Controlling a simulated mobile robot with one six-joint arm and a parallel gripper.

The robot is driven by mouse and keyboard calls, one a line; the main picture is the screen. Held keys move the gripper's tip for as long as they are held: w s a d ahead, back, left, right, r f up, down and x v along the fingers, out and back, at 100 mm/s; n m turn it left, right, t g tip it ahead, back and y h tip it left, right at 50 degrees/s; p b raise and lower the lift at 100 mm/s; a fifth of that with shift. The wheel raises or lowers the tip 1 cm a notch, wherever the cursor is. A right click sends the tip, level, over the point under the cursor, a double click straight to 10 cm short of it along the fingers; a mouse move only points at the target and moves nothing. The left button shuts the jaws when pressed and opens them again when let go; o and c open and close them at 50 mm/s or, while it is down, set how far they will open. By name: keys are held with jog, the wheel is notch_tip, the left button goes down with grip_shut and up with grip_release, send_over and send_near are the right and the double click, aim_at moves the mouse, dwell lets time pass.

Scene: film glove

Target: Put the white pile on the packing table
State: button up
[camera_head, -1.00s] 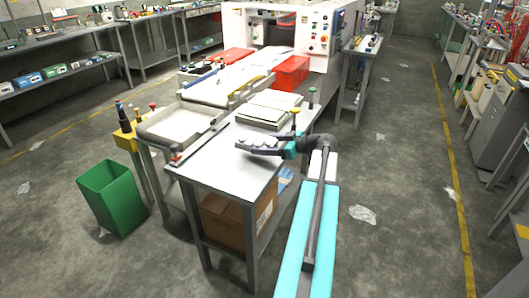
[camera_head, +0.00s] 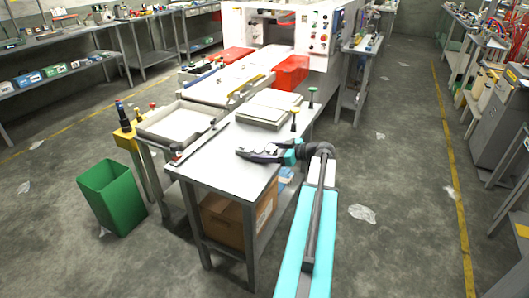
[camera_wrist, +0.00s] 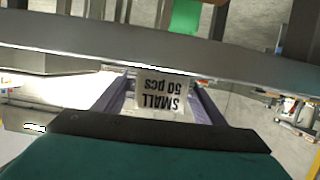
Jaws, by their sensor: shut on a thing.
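My gripper (camera_head: 250,153) is shut on the white pile, low over the packing table (camera_head: 215,170), a grey metal table. In the wrist view the white pile (camera_wrist: 160,92) sits between the two fingers, with a label reading "SMALL 50 pcs" upside down. In the head view the pile is small and mostly hidden by the fingers. I cannot tell whether it touches the tabletop. The near part of the tabletop is bare.
A white-lined tray (camera_head: 182,125) is at the left. A green bin (camera_head: 112,195) stands on the floor, and a cardboard box (camera_head: 225,220) is under the table.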

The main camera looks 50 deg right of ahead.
jog(key=shift+f+b, duration=0.4)
jog(key=shift+b, duration=0.2)
jog(key=o, duration=1.5)
jog(key=shift+c, duration=0.2)
jog(key=shift+a+f, duration=0.1)
jog(key=shift+a+r+p, duration=0.1)
jog(key=shift+r+p, duration=0.1)
jog(key=shift+p, duration=0.15)
jog(key=shift+r, duration=0.15)
jog(key=v, duration=1.2)
jog(key=shift+r+b, duration=0.2)
jog(key=shift+b, duration=0.1)
